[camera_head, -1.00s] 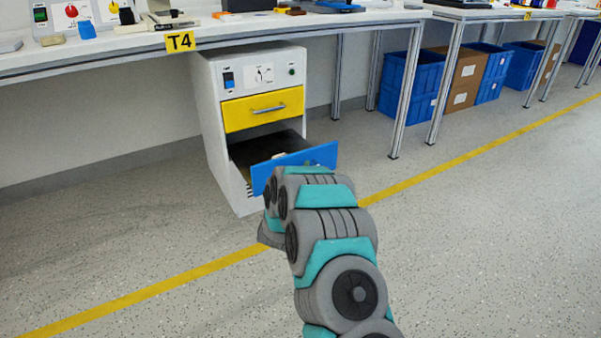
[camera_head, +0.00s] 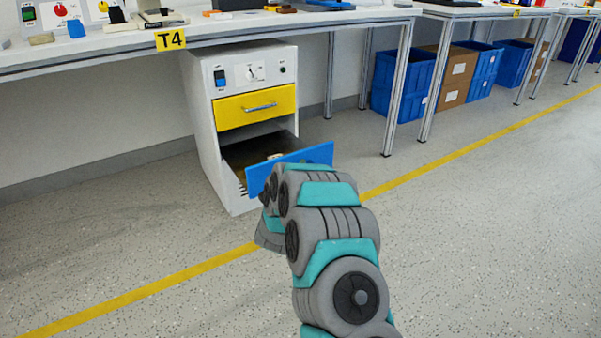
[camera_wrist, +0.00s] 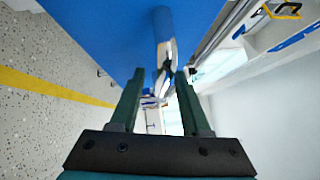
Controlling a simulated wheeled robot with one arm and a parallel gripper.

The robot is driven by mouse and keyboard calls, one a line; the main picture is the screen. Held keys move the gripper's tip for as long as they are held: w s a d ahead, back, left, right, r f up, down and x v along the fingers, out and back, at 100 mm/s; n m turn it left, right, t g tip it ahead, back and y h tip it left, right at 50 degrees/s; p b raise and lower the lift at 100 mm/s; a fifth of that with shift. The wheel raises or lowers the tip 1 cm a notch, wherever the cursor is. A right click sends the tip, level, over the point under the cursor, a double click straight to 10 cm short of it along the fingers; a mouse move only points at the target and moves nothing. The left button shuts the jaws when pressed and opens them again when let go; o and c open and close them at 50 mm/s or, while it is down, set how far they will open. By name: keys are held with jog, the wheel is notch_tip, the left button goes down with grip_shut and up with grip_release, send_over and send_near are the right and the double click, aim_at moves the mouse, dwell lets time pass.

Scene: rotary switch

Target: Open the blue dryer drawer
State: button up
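The blue dryer drawer (camera_head: 312,156) is the lower drawer of a white cabinet (camera_head: 204,130). It stands pulled well out, and its dark inside shows behind the blue front. In the wrist view the blue drawer front (camera_wrist: 105,30) fills the top, with a bar handle (camera_wrist: 163,45) standing out from it. My gripper (camera_wrist: 160,78) has its two fingers on either side of the handle, with a visible gap at the left finger; contact on the right is unclear. In the head view my arm hides the gripper and handle.
A closed yellow drawer (camera_head: 256,107) with a metal handle sits above the blue one, under a control panel (camera_head: 252,74). A workbench (camera_head: 120,52) labelled T4 stands over the cabinet. Blue crates (camera_head: 402,84) are under the benches at right. The floor in front is clear.

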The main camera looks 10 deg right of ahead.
jog(key=v, duration=0.7)
jog(key=shift+s+a, duration=0.2)
jog(key=shift+s, duration=0.15)
jog(key=shift+f, duration=0.1)
